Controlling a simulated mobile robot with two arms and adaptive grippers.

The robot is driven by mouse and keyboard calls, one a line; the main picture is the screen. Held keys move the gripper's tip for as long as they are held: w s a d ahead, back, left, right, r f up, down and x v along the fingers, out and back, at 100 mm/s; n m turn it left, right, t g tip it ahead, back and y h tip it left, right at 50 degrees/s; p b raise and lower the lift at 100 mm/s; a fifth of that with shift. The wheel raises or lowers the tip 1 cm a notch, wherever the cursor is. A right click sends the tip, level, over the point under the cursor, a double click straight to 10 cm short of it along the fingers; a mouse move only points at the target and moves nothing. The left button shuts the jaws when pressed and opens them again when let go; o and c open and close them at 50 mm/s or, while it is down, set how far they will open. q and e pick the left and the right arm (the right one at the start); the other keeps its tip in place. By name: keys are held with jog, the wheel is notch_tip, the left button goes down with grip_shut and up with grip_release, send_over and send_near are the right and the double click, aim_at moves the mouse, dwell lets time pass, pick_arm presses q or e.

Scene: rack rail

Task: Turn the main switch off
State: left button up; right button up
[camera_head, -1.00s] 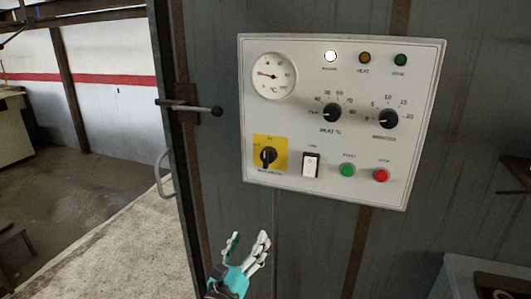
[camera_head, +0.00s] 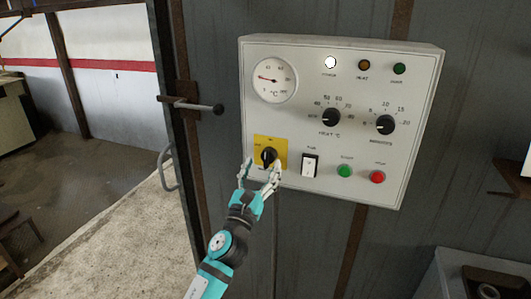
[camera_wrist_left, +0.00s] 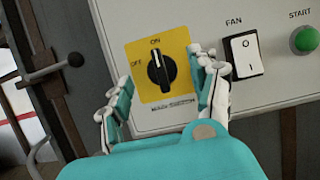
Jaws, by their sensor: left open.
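The main switch (camera_head: 268,157) is a black rotary knob on a yellow square plate (camera_head: 281,144) at the lower left of the white control panel (camera_head: 330,80). In the left wrist view the knob (camera_wrist_left: 161,71) points up towards ON, and OFF is marked at the plate's left. My left gripper (camera_head: 262,170) is open just below and in front of the knob. Whether a finger touches the panel I cannot tell. My right gripper is not in view.
A white FAN rocker (camera_wrist_left: 244,55) is close to the right finger. Green start (camera_head: 344,170) and red stop (camera_head: 377,177) buttons are further right. Dials, a gauge and lamps are above. A door handle lever (camera_head: 205,107) sticks out left of the panel.

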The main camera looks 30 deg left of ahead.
aim_at(265, 161)
pick_arm(q)
jog(key=shift+x, duration=1.25)
jog(key=shift+w+a+r, duration=0.1)
jog(key=shift+w, duration=0.3)
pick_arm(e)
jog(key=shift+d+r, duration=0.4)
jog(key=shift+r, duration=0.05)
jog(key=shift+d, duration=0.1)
pick_arm(q)
jog(key=c, duration=1.1)
